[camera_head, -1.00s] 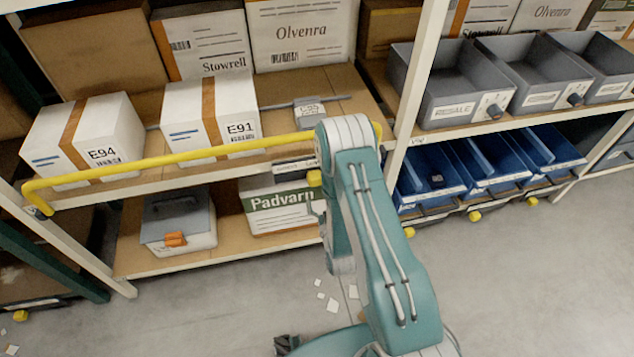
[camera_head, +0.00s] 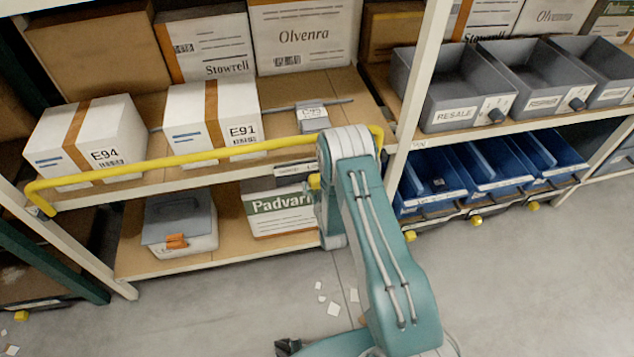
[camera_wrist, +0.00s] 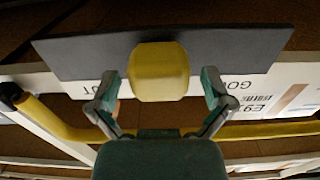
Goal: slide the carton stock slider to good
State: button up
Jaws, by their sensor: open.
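The slider's yellow knob (camera_wrist: 160,72) is large in the wrist view, in front of a dark plate (camera_wrist: 82,52). A pale strip (camera_wrist: 60,88) with partly hidden lettering runs behind it; part of a word starting "GO" shows at the right. My gripper (camera_wrist: 162,90) is open, one finger on each side of the knob, with small gaps between them. In the head view the knob (camera_head: 314,181) shows just left of my arm, below a small labelled strip (camera_head: 295,168) on the shelf edge. My gripper is mostly hidden behind my arm there.
A yellow rail (camera_head: 190,157) runs along the shelf front, close above the knob. White cartons E94 (camera_head: 85,138) and E91 (camera_head: 210,112) stand behind it. A Padvarn carton (camera_head: 280,215) is below. Blue bins (camera_head: 425,180) with yellow knobs are right of the white post (camera_head: 421,75).

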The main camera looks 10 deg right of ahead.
aim_at(288, 179)
jog(key=shift+c, duration=0.3)
jog(key=c, duration=1.2)
jog(key=a, duration=0.8)
jog(key=shift+w+a, duration=0.1)
jog(key=shift+a, duration=0.2)
jog(key=shift+d, duration=0.15)
jog(key=o, duration=1.3)
jog(key=shift+a, duration=0.2)
jog(key=shift+c, duration=0.2)
jog(key=shift+a, duration=0.1)
